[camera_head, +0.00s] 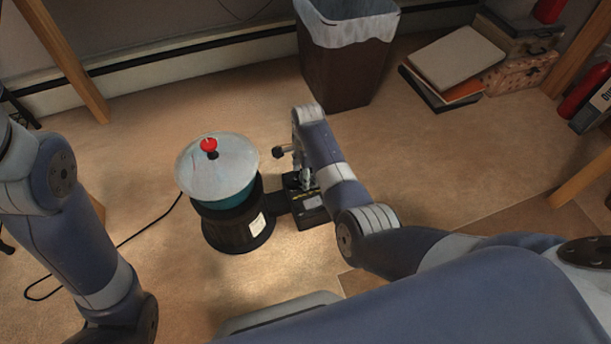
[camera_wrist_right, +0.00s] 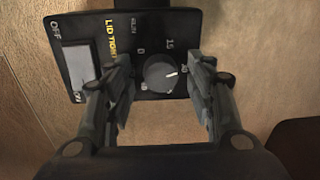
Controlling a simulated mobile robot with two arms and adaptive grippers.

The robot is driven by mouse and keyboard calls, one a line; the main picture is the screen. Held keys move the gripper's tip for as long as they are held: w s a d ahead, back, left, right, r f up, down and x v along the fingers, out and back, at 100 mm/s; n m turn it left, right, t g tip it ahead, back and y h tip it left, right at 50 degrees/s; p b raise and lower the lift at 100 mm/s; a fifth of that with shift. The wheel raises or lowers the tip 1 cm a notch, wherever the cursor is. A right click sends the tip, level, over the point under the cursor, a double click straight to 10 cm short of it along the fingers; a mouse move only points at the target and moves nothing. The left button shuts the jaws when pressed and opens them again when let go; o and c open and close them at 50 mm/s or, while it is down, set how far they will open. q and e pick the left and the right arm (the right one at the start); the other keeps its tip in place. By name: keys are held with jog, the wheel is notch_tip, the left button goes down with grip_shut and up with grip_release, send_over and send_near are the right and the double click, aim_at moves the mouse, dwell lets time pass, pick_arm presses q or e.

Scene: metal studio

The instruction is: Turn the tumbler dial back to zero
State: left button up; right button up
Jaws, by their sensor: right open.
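The tumbler (camera_head: 218,168) stands on the floor, with a black base, teal bowl and grey lid with a red knob. Its black control box (camera_head: 312,218) is joined to its right side. In the right wrist view, the round dark dial (camera_wrist_right: 161,73) is on the box, its white mark pointing right, away from the 0 on the left. My right gripper (camera_wrist_right: 160,78) is open, with one finger on each side of the dial and a visible gap at both sides. My left arm is at the left of the head view, but its gripper is not in view.
A pale rocker switch (camera_wrist_right: 82,66) sits left of the dial, close to a finger. A black cord (camera_head: 150,230) runs left from the tumbler. A lined bin (camera_head: 345,60) and stacked books (camera_head: 455,60) stand behind.

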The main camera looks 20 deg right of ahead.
jog(key=shift+f, duration=0.15)
jog(key=c, duration=1.1)
jog(key=shift+o, duration=0.2)
